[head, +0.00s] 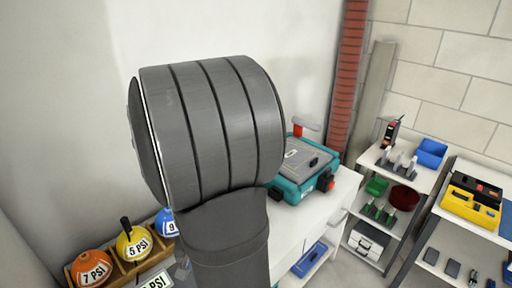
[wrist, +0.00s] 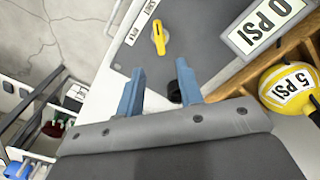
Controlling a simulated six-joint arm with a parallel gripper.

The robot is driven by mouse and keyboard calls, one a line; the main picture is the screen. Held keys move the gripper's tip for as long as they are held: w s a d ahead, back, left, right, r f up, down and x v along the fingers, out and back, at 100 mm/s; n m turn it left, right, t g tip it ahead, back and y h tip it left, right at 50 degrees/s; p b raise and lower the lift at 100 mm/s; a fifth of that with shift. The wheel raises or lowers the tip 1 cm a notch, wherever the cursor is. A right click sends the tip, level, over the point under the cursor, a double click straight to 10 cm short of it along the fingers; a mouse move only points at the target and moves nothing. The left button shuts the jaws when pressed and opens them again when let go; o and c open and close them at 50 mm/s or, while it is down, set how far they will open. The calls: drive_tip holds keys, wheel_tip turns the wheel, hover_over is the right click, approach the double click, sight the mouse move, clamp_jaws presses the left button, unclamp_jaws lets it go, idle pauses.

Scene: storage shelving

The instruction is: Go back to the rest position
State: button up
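My gripper (wrist: 158,68) shows in the wrist view with its two blue fingers apart and nothing held between them. A grey panel (wrist: 200,50) with a yellow knob (wrist: 158,37) lies beyond the fingertips. A small black part (wrist: 174,92) shows beside the right finger; I cannot tell whether they touch. In the head view my own arm's large dark grey link fills the middle, and my gripper is not visible there.
A wooden rack (wrist: 246,75) holds a yellow 5 PSI ball (wrist: 290,85). In the head view, an orange 7 PSI ball (head: 91,268) is at lower left. A teal device (head: 308,180) sits on a white cabinet (head: 318,215). Shelves with bins (head: 431,153) stand at right.

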wheel_tip(320, 180, up, 6)
drive_tip(key=shift+r, duration=0.15)
idle(0.3)
